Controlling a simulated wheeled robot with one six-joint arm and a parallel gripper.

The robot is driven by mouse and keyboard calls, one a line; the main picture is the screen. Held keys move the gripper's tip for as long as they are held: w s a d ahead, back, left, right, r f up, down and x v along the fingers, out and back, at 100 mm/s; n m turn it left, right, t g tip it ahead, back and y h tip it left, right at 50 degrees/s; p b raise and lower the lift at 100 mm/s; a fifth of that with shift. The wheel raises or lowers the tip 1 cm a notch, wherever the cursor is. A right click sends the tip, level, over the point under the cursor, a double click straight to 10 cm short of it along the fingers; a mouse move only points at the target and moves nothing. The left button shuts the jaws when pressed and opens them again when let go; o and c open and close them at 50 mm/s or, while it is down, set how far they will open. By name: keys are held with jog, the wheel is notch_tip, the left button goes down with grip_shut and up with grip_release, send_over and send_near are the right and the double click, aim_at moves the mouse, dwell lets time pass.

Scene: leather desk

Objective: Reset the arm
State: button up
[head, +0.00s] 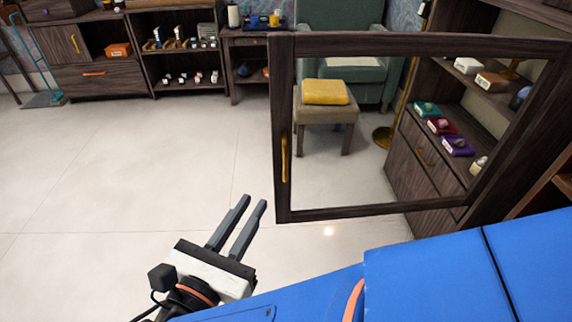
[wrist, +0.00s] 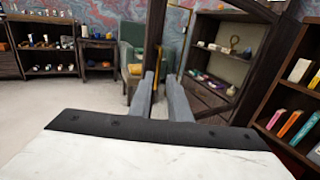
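My gripper (head: 253,202) is in the lower middle of the head view, above the pale floor, pointing up and away. Its two grey fingers are a little apart with nothing between them. They also show in the wrist view (wrist: 160,77), with a narrow empty gap between them. My blue arm fills the lower right of the head view. The gripper is left of and nearer than the open glass door (head: 380,45), and it appears apart from the door's brass handle (head: 284,158).
The dark-framed door stands open from the cabinet (head: 425,185) at right. A stool (head: 325,112) with a yellow cushion (head: 325,92) and a green armchair (head: 350,70) stand behind. A bookshelf (wrist: 285,105) is at right in the wrist view. Floor (head: 120,165) at left is clear.

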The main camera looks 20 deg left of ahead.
dwell(0.4)
jog(key=w+d+f+m+g+h, duration=0.1)
jog(key=w+d+m+g+h, duration=0.4)
jog(key=w+d, duration=0.55)
jog(key=w+d+f+m+g+h, duration=0.25)
jog(key=w+d+m, duration=0.5)
jog(key=d, duration=0.65)
jog(key=s+d+f+m+g+y, duration=0.1)
jog(key=s+d+m+g+y, duration=0.1)
jog(key=d+m, duration=1)
jog(key=s+d+m+g+y, duration=0.3)
jog(key=s+d+m+y, duration=0.1)
jog(key=d+m, duration=0.8)
jog(key=shift+s+d+f+g, duration=0.4)
jog(key=shift+s+d, duration=0.1)
jog(key=shift+d, duration=0.4)
jog(key=shift+o, duration=0.6)
jog(key=shift+y, duration=0.25)
